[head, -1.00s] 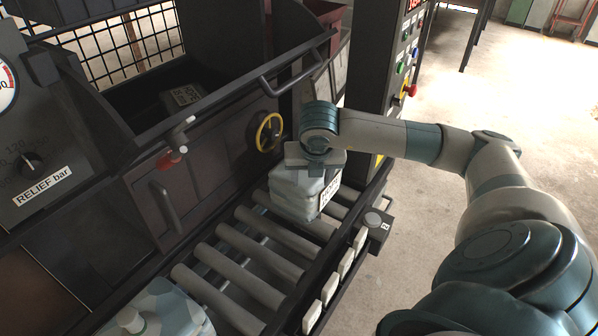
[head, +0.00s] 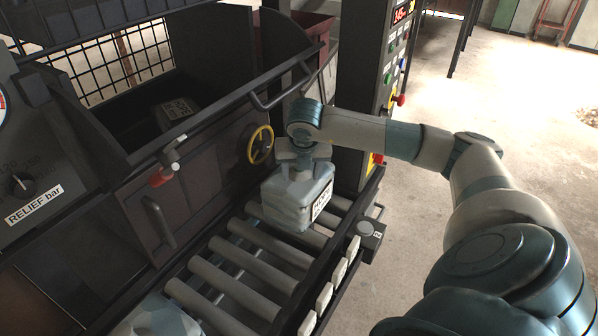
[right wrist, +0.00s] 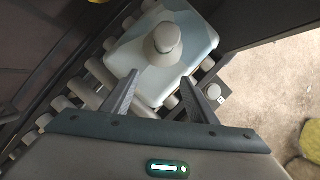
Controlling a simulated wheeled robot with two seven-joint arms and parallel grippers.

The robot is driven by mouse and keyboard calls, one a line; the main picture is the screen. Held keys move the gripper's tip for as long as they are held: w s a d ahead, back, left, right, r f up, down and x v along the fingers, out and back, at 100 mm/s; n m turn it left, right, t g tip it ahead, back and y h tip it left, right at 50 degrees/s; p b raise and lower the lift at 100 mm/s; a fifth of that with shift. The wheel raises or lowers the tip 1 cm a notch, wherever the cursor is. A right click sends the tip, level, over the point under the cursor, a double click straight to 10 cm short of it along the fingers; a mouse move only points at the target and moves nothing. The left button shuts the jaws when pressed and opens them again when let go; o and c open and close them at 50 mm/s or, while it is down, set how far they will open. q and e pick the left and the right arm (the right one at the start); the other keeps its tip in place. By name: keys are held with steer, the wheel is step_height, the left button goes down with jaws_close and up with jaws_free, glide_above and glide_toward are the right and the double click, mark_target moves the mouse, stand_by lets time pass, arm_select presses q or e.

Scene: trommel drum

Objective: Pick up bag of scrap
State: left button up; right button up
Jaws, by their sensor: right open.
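A pale blue-grey bag (head: 297,200) with a label on its side sits upright on the roller conveyor (head: 245,262), below the yellow handwheel. In the right wrist view the bag (right wrist: 190,62) has a rounded grey neck (right wrist: 163,42) on top. My right gripper (head: 301,163) is just above the bag. In the right wrist view its two fingers (right wrist: 158,84) are spread and empty, with the neck beyond and between the tips. The fingers partly hide the neck in the head view. My left gripper is not in view.
Another pale blue patched object (head: 155,320) is cut off at the lower left. A dark labelled block (head: 176,111) lies in the hopper. A control post (head: 362,85) stands close behind the bag. White blocks (head: 325,295) line the conveyor's right rail. Open floor lies right.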

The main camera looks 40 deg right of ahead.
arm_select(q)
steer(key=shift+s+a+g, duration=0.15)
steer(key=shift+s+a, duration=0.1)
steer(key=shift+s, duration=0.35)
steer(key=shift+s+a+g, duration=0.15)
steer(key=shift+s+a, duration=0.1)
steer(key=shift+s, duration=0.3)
arm_select(e)
steer(key=shift+w+d, duration=0.8)
steer(key=shift+w, duration=0.25)
steer(key=shift+w, duration=0.1)
